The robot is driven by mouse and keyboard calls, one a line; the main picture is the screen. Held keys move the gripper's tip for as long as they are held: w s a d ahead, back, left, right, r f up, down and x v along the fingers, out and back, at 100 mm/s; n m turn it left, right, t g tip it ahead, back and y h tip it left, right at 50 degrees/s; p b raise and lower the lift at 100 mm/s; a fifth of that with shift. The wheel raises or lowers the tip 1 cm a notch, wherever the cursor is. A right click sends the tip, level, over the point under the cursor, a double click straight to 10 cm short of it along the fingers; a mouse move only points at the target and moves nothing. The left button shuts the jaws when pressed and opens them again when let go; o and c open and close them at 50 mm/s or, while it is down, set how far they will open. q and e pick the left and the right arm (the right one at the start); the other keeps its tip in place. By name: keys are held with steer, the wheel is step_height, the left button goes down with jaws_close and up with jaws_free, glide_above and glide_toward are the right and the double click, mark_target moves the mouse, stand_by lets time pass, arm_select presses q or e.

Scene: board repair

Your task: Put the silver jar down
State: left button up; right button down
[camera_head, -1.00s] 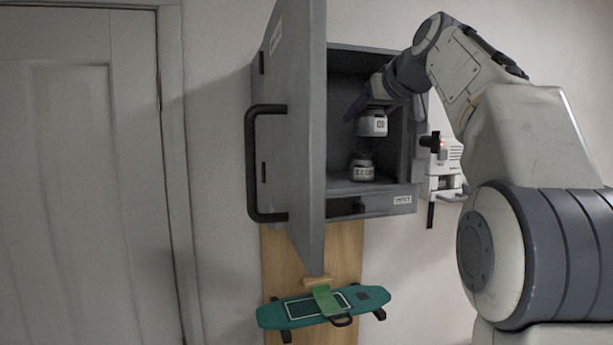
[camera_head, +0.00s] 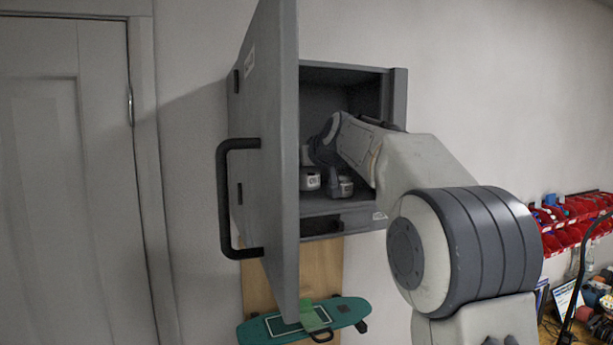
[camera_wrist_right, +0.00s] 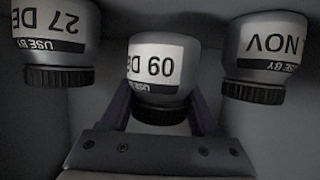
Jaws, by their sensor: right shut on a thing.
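In the wrist view my right gripper (camera_wrist_right: 160,108) is shut on the silver jar (camera_wrist_right: 156,72), which has a dark lid and a white label reading "09 D". Its picture is upside down there. A jar labelled "27 DE" (camera_wrist_right: 55,35) is to its left and a jar labelled "NOV" (camera_wrist_right: 265,50) to its right, both apart from it. In the head view my right arm reaches into the open grey cabinet (camera_head: 398,95). Two jars show low inside, one at left (camera_head: 310,180) and one at right (camera_head: 345,187). My wrist partly hides them; I cannot tell whether the held jar touches the shelf.
The cabinet door (camera_head: 272,170) stands open on the left with a black handle (camera_head: 223,200). Red bins (camera_head: 575,225) and a cluttered bench are at far right. A closed door is at far left.

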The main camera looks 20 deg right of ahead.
steer(key=shift+f, duration=0.95)
steer(key=shift+d+f, duration=0.1)
steer(key=shift+f, duration=0.05)
steer(key=shift+c, duration=0.6)
jaws_free()
steer(key=shift+f, duration=0.1)
